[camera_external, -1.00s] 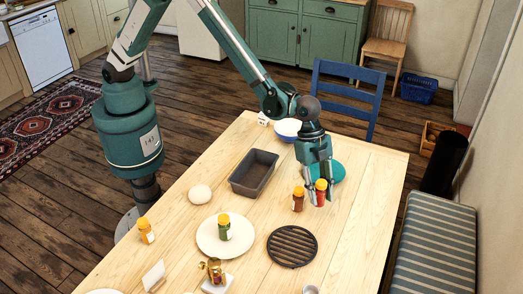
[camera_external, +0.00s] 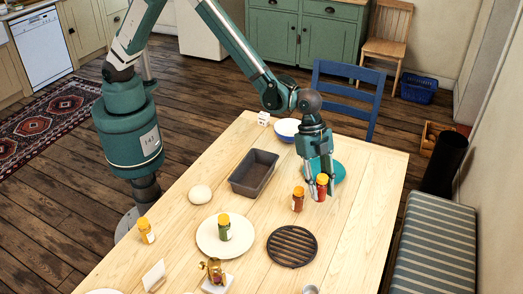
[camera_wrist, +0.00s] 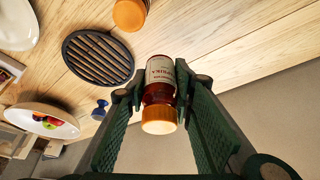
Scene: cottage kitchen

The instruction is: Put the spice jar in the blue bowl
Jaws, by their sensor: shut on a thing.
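A spice jar with an orange-yellow cap and red contents (camera_external: 321,188) is between the fingers of my gripper (camera_external: 319,182), over the right side of the table. In the wrist view the jar (camera_wrist: 160,78) has a pale label, and both fingertips of my gripper (camera_wrist: 160,90) press its sides. It seems just above the tabletop; the gap is hard to judge. The blue bowl (camera_external: 286,130), pale inside, stands near the table's far edge, behind and left of my gripper. No contents show in it.
Another jar (camera_external: 297,200) stands close left of the held one. A dark loaf pan (camera_external: 254,174), a black grate (camera_external: 292,246), a plate with a green jar (camera_external: 224,228) and a white die (camera_external: 263,118) are around.

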